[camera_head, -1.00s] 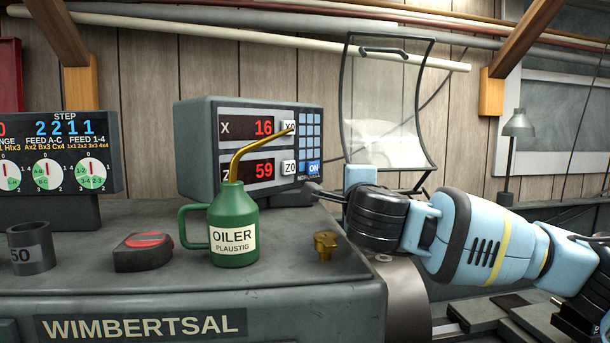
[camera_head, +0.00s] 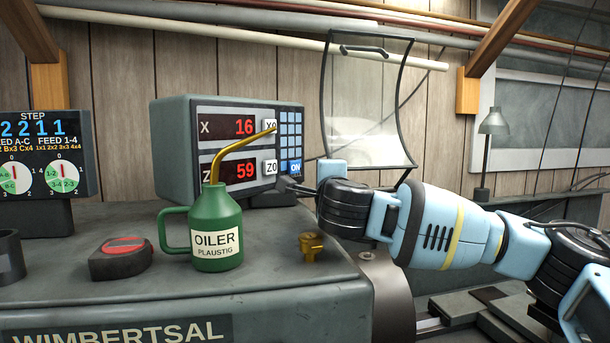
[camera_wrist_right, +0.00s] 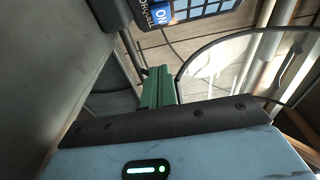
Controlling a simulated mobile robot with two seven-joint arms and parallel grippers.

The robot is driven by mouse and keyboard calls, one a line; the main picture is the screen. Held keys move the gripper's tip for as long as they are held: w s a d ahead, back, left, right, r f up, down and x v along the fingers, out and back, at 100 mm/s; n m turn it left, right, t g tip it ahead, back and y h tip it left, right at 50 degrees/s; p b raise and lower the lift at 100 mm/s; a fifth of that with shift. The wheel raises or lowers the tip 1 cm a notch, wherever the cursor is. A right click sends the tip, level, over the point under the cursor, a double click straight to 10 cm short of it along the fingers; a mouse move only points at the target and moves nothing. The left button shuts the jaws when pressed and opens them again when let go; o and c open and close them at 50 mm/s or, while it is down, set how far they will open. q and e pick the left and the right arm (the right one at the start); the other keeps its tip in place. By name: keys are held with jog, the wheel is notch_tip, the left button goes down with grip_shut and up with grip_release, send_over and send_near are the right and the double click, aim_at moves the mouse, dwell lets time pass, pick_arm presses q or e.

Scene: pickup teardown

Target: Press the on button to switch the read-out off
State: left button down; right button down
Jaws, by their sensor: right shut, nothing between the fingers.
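The read-out (camera_head: 175,130) is a grey box with lit red digits, 16 beside X and 59 beside Z. Its blue ON button (camera_head: 295,167) is at the lower right of the front panel, below the blue keypad. It also shows at the top of the right wrist view (camera_wrist_right: 161,15). My right gripper (camera_head: 284,184) is shut and empty, its tip just below the button in the head view. In the right wrist view its green fingers (camera_wrist_right: 158,88) point towards the panel, with a visible gap to the button. My left gripper is not in view.
A green oiler (camera_head: 216,240) stands before the read-out, its brass spout crossing the panel. A tape measure (camera_head: 120,262) and a brass fitting (camera_head: 310,246) rest on the grey headstock (camera_head: 290,290). A clear framed shield (camera_head: 365,110) rises behind my right arm.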

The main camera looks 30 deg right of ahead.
aim_at(294, 167)
jog(key=x, duration=0.3)
jog(key=a+x, duration=0.1)
jog(key=x, duration=0.2)
jog(key=a+x, duration=0.1)
jog(key=x, duration=0.2)
jog(key=shift+w+p, duration=0.3)
jog(key=shift+w, duration=0.15)
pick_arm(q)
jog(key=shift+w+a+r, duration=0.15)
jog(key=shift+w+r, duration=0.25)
pick_arm(e)
jog(key=shift+w+a, duration=0.2)
jog(key=shift+w, duration=0.35)
